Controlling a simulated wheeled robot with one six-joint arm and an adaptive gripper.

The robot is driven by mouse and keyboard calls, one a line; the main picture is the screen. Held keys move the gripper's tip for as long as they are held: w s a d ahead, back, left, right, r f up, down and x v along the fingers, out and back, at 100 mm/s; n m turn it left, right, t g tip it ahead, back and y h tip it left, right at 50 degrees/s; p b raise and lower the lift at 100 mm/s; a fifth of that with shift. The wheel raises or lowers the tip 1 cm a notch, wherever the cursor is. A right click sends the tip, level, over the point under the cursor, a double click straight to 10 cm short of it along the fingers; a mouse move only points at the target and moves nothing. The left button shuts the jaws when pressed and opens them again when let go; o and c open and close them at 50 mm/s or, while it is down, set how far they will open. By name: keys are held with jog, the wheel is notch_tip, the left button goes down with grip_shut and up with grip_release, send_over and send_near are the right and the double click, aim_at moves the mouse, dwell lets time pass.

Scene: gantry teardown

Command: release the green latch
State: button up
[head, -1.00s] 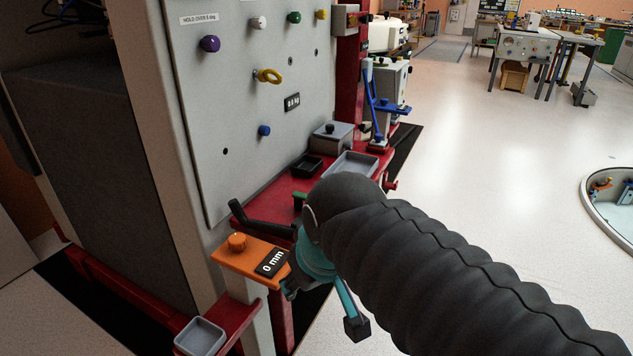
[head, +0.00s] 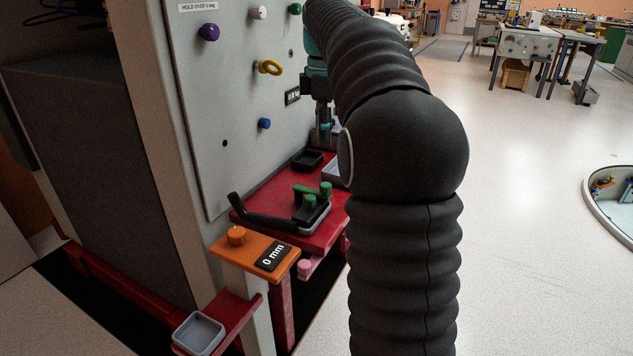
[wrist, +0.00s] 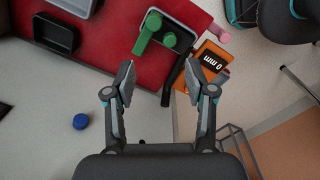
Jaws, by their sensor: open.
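The green latch (head: 308,189) sits on a dark-and-grey base on the red shelf, beside a black handle (head: 265,215). In the wrist view the green latch (wrist: 150,30) shows at the top middle, an arm with a round knob, with a second green knob beside it. My gripper (wrist: 159,82) is open and empty, its fingers spread below the latch in that picture. In the head view my gripper (head: 323,135) points down above the shelf, behind the latch and apart from it. Its fingertips are partly hard to make out there.
An orange block (head: 255,252) with a "0 mm" display stands in front of the shelf, with a pink knob (head: 304,268) beside it. A black tray (head: 307,161) lies on the shelf. The grey panel (head: 210,100) with several knobs rises at the left.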

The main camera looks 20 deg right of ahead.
aim_at(325, 184)
jog(key=shift+n, duration=0.4)
jog(key=f+b, duration=0.1)
jog(key=f, duration=0.3)
jog(key=f+b, duration=0.1)
jog(key=f, duration=0.4)
jog(key=w+d+f+b, duration=0.1)
jog(key=f, duration=0.4)
jog(key=shift+d, duration=0.1)
jog(key=shift+c, duration=0.3)
grip_shut()
